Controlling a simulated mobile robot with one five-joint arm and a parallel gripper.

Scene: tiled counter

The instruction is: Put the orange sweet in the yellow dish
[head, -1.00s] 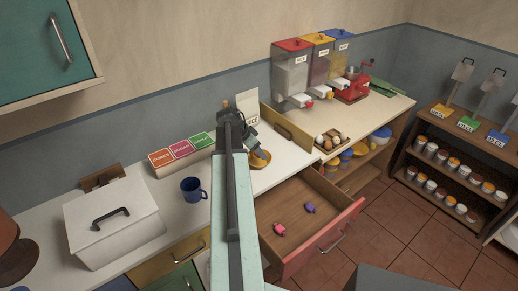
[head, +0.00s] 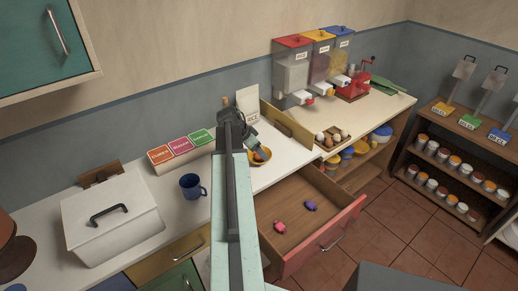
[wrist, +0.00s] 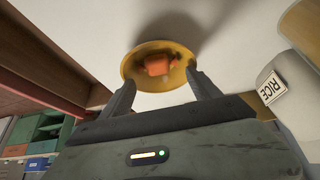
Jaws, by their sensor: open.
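The yellow dish (head: 268,152) stands on the white counter beside the open drawer. The orange sweet (wrist: 157,65) shows inside the rim of the yellow dish (wrist: 178,78) in the wrist view, slightly blurred. In the head view the dish is partly hidden by my gripper (head: 254,143), which is just above its left side. In the wrist view my gripper (wrist: 164,80) has its fingers spread apart near the dish's rim, with nothing held between them.
An open drawer (head: 295,235) with a red front holds a pink sweet (head: 280,228) and a purple sweet (head: 312,205). A blue mug (head: 191,187) stands left of my arm. A bag marked RICE (wrist: 271,87) is near the dish. An egg tray (head: 330,140) lies to the right.

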